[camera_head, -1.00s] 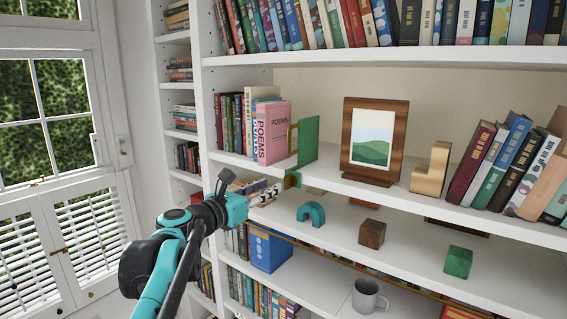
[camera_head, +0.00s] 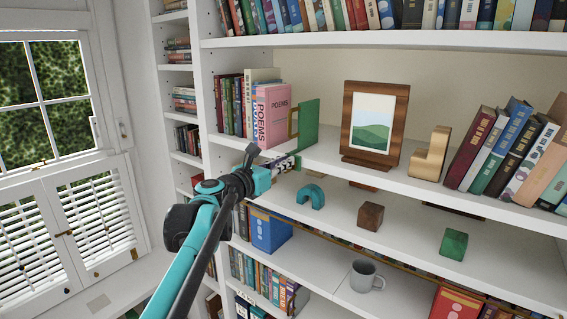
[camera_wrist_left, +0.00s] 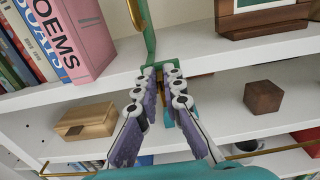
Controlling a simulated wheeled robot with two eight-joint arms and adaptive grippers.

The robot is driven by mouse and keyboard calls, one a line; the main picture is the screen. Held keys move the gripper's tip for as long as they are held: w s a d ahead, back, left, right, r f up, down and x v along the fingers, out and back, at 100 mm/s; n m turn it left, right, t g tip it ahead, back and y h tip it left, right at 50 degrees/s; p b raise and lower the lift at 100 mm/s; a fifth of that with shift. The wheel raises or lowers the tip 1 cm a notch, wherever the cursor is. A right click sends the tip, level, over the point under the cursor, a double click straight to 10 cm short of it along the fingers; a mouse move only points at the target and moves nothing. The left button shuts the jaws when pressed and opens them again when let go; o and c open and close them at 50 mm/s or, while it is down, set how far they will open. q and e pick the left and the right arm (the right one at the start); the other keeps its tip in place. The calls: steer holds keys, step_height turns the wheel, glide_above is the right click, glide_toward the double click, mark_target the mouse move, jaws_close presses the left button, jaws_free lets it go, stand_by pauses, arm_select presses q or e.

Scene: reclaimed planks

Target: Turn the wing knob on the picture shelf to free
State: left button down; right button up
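A green bracket (camera_head: 308,126) stands at the picture shelf's front edge, beside the pink poetry book. A brass part (camera_head: 293,121) shows on its left. The bracket's lower green part (camera_wrist_left: 160,64) reaches over the shelf edge in the left wrist view. My left gripper (camera_head: 284,164) is at this edge, just below the upright plate. In the left wrist view its two fingers (camera_wrist_left: 161,78) lie close on either side of a narrow green piece. I cannot make out the wing knob there, as the fingers hide it, nor whether they touch it. My right gripper is out of view.
A framed picture (camera_head: 374,125) and a wooden block shape (camera_head: 431,153) stand on the same shelf. Leaning books (camera_head: 497,150) are at the right. Below are a teal arch (camera_head: 311,196), a brown cube (camera_head: 371,216), a green cube (camera_head: 453,243) and a grey mug (camera_head: 366,276).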

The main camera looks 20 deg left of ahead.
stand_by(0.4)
arm_select(q)
steer(key=m, duration=0.6)
steer(key=d+m+b, duration=0.1)
steer(key=m, duration=0.2)
steer(key=shift+s+f, duration=0.25)
steer(key=shift+f, duration=0.05)
steer(key=m, duration=0.4)
steer(key=shift+d+f+m+b, duration=0.25)
steer(key=shift+f+m+b, duration=0.05)
steer(key=shift+s+d+f+m, duration=0.1)
steer(key=shift+f+m, duration=0.05)
steer(key=shift+m, duration=0.95)
steer(key=shift+f+m, duration=0.15)
steer(key=shift+m, duration=0.95)
steer(key=c, duration=1.6)
jaws_free()
steer(key=shift+c, duration=0.2)
